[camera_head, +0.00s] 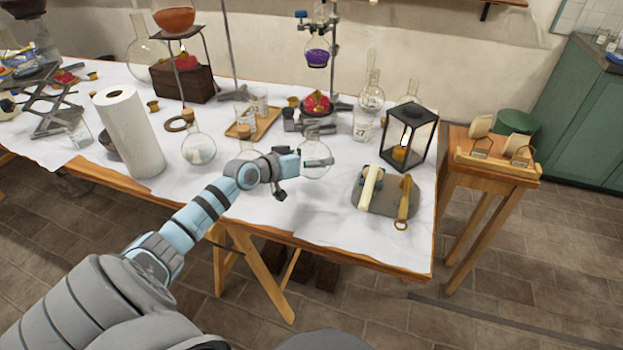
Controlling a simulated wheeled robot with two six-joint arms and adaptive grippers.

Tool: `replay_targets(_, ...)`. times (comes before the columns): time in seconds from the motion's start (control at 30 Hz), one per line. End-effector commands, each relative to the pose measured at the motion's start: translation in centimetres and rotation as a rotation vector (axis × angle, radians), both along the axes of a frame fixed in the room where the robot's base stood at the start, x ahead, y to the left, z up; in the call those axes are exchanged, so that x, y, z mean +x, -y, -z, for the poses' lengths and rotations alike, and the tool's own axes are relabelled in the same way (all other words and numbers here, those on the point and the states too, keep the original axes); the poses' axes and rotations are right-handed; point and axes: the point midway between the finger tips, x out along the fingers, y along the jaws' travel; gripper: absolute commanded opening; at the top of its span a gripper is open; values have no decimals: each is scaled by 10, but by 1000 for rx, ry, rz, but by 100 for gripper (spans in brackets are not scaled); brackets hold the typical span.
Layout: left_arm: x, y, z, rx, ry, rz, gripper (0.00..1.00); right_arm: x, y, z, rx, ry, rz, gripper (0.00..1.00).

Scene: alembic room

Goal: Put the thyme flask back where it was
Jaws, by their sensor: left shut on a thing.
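A clear round flask (316,165) with a label band is at the front middle of the white-covered table (290,215). I cannot read its label, so I cannot tell for sure that it is the thyme flask. My left gripper (296,165) reaches in from the left and is shut on this flask at its left side. The flask looks upright; I cannot tell whether its base touches the table. Its neck is hard to make out against the things behind. My right gripper is not in view.
Another round flask (198,149) and a paper towel roll (130,135) stand to the left. A wooden tray (240,130) is behind. A black lantern (422,140) and a grey board (377,205) with tools are to the right. The cloth before the flask is clear.

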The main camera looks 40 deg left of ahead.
Motion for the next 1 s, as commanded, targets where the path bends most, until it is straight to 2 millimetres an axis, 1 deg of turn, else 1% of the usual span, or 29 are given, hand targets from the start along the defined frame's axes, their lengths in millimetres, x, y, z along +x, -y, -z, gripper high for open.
replay_targets(0.2, 0, 0, 40, -2, 1, -1, 45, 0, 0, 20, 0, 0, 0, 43)
replay_targets(0.23, 0, 0, 44, -2, 1, -1, 45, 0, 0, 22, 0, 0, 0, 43)
replay_targets(0.3, 0, 0, 47, 0, 1, 0, 45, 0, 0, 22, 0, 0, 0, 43)
replay_targets(0.5, 0, 0, 44, 1, 1, 0, 45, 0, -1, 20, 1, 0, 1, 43)
replay_targets(0.63, 0, 0, 48, 1, 1, 0, 45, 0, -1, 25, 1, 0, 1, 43)
replay_targets(0.67, 0, 0, 48, 1, 0, 0, 88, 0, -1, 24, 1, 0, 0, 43)
replay_targets(0.7, 0, 0, 48, 1, 0, 0, 95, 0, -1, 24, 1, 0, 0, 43)
replay_targets(0.73, 0, 0, 48, 1, 0, 0, 100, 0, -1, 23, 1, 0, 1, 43)
replay_targets(1.0, 0, 0, 47, 1, 0, 0, 100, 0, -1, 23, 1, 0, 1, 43)
